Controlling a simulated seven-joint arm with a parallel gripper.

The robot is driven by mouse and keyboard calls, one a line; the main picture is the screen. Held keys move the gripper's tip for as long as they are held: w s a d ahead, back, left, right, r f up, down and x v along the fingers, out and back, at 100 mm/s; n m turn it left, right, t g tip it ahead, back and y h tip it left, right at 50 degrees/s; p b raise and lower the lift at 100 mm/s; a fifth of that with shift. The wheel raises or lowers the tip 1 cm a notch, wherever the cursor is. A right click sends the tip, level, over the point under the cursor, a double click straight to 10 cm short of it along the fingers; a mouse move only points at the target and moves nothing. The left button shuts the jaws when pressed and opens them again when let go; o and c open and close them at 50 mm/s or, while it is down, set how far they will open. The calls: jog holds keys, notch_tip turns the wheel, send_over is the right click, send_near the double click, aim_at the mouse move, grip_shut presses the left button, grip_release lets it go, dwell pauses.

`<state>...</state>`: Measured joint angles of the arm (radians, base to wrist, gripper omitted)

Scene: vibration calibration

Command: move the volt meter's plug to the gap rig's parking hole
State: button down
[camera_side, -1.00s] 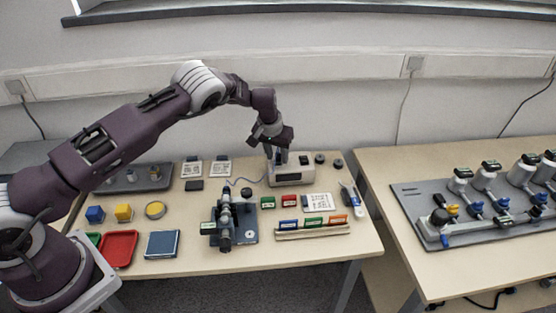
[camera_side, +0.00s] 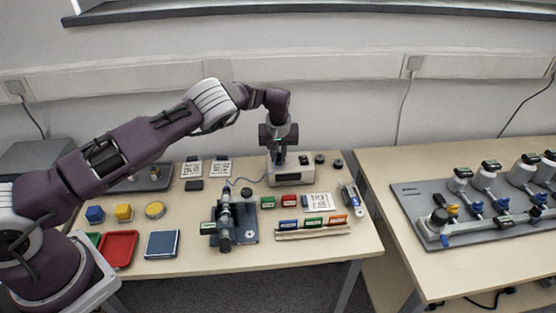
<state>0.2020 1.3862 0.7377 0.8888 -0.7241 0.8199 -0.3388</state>
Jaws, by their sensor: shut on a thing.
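The volt meter (camera_side: 292,176) is a pale box with a dark display at the back middle of the table. My gripper (camera_side: 279,158) points down at the left part of its top. It is shut on the volt meter's plug, which is too small and too covered by the fingers to make out clearly. I cannot tell whether the plug still sits in the meter. The gap rig (camera_side: 247,222), a dark blue-grey plate with a black cylinder assembly along it, lies in front and to the left. A pale round mark (camera_side: 250,234) shows on its plate; I cannot tell whether this is the parking hole.
A grey cable (camera_side: 245,180) curves between the meter and the rig. Green (camera_side: 268,203) and red (camera_side: 291,202) blocks lie before the meter, with a labelled rack (camera_side: 312,233) nearer. Red (camera_side: 118,250) and blue (camera_side: 162,244) trays are left. Dark knobs (camera_side: 320,158) stand right of the meter.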

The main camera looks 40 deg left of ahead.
jog(key=n, duration=0.3)
jog(key=shift+g+y, duration=0.3)
jog(key=c, duration=1.3)
grip_release()
jog(key=shift+o, duration=0.2)
jog(key=shift+c, duration=0.4)
